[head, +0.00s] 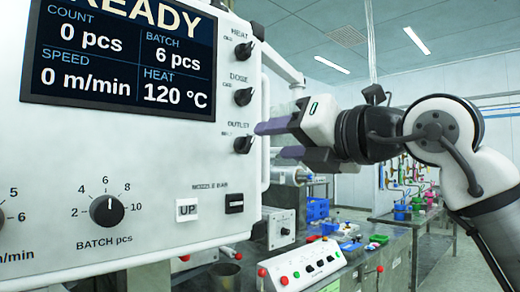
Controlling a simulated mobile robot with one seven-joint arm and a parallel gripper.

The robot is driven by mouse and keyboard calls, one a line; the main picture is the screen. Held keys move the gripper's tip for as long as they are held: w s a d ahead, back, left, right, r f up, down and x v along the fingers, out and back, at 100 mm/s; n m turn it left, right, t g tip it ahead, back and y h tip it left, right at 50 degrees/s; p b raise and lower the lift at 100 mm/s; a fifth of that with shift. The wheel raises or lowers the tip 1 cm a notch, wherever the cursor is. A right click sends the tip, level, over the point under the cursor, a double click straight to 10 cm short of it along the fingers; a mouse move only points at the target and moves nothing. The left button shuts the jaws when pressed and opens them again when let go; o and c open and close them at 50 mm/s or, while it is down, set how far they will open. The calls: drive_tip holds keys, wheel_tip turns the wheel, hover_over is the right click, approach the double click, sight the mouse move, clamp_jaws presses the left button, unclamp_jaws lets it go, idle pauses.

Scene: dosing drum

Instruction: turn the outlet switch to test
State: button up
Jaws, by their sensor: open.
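The outlet switch (243,144) is a small black rotary knob, the lowest of three on the right side of the white control panel (150,205). Its label "OUTLET" sits above it; the smaller position lettering beside it is too small to read, so I cannot tell its setting. My gripper (262,140) comes in from the right with purple-grey fingers. The fingers are open and empty, with the upper fingertip close to the right of the outlet switch. I cannot tell whether it touches the panel or the switch.
The heat knob (244,50) and dose knob (243,96) are above the outlet switch. A nozzle bar switch (234,203) and batch dial (107,211) are below. A display (121,60) reads READY. A small control box (303,264) stands lower right.

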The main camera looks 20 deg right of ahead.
drive_tip(key=v, duration=0.6)
drive_tip(key=shift+s+b, duration=0.35)
drive_tip(key=shift+b, duration=0.05)
drive_tip(key=shift+d, duration=0.1)
